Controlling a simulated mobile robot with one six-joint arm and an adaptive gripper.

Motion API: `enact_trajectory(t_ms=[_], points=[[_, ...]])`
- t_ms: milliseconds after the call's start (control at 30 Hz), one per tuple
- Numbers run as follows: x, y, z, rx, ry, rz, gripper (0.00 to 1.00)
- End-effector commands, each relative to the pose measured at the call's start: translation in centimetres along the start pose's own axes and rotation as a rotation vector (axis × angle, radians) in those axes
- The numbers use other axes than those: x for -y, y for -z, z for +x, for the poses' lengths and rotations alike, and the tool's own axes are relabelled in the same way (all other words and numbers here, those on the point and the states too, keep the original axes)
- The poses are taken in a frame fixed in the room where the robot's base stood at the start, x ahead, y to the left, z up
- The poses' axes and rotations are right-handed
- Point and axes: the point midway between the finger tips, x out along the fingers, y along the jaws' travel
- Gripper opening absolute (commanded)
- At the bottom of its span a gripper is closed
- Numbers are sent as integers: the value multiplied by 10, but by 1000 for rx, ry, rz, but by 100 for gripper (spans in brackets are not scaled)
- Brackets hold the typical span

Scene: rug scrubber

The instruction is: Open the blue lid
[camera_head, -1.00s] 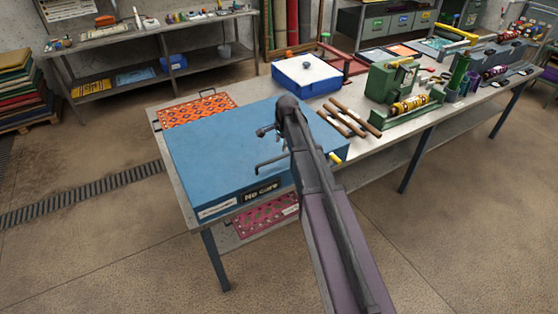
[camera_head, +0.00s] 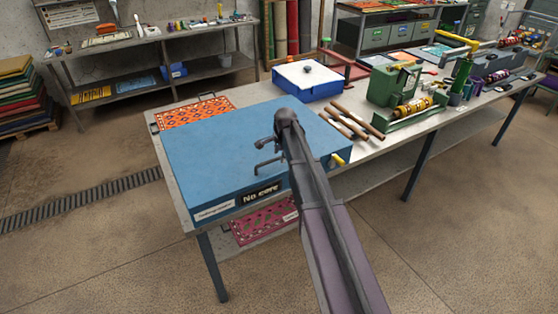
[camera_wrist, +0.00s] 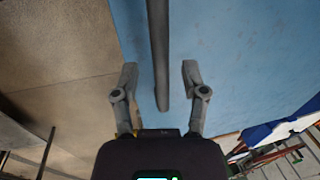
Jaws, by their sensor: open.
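The blue lid (camera_head: 215,150) is a wide flat top on the near left end of the metal workbench, and it lies closed. A dark grey bar handle (camera_head: 266,164) stands on it near the front edge, partly hidden by my arm. My gripper (camera_head: 262,146) is open just above the lid, beside the handle. In the wrist view, the handle (camera_wrist: 158,45) runs between the two spread fingers of my gripper (camera_wrist: 159,78), with a gap on both sides. The blue lid (camera_wrist: 240,60) fills the area behind them.
A dark "No cure" sign (camera_head: 261,193) is on the front face. Wooden-handled tools (camera_head: 350,122), a blue-and-white box (camera_head: 309,80) and a green machine (camera_head: 393,85) stand to the right. Open floor lies in front.

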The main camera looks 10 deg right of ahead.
Motion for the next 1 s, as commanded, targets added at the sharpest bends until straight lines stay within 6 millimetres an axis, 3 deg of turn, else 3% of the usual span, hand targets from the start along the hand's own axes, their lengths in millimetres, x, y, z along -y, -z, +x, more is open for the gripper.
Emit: enact_trajectory(t_ms=[533,567,733,1000], points=[[0,1,8,0,0,1,57],[0,1,8,0,0,1,54],[0,1,8,0,0,1,3],[0,0,7,1,-1,2,0]])
